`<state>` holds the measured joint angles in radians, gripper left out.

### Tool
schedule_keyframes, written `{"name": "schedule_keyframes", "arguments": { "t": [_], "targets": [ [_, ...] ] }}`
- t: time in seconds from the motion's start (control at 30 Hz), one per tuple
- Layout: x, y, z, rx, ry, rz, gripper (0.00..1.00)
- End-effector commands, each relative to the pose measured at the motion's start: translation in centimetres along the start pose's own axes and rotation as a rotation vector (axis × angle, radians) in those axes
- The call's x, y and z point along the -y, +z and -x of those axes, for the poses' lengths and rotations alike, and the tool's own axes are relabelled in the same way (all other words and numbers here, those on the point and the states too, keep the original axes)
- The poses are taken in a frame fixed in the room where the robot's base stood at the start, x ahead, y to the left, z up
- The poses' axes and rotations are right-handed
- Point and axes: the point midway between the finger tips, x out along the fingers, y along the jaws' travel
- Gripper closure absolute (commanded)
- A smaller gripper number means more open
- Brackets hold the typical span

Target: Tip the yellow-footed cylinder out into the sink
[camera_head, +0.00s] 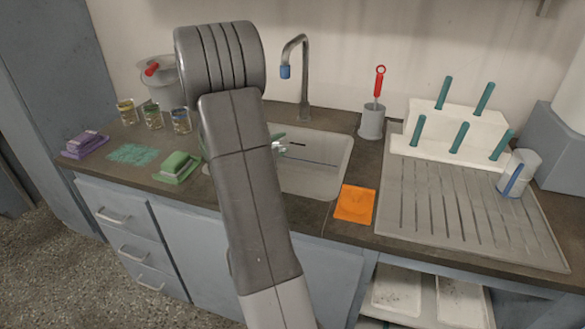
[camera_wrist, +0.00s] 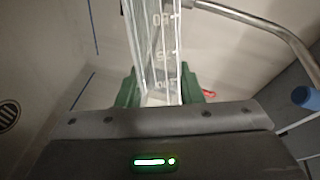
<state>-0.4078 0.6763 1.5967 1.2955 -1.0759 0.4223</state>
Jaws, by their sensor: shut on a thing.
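In the wrist view, a clear graduated cylinder (camera_wrist: 152,45) with white markings stands between the green fingers of my gripper (camera_wrist: 158,95). The gripper is shut on it. The cylinder runs up and out of the top of the picture; its foot is not in view, so no yellow shows. I cannot tell its exact tilt or see any liquid in it. In the head view, my arm hides the cylinder and most of the gripper; a bit of green finger shows over the sink (camera_head: 325,180). The sink's pale inside has dark and blue lines on it.
A tap (camera_head: 305,75) with a blue tip stands behind the sink and shows at right in the wrist view. An orange cloth (camera_head: 355,204) and a ribbed drainboard (camera_head: 450,215) lie right of the sink.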

Motion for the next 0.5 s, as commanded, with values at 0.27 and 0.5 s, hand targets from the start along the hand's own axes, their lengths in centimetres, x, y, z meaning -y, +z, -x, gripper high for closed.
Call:
{"name": "schedule_keyframes", "arguments": {
  "t": [0.27, 0.5],
  "targets": [
    [-0.12, -0.32, -0.04, 0.005, -0.001, -0.039, 1.00],
    [-0.12, -0.59, -0.02, 0.008, -0.001, -0.065, 1.00]
  ]
}}
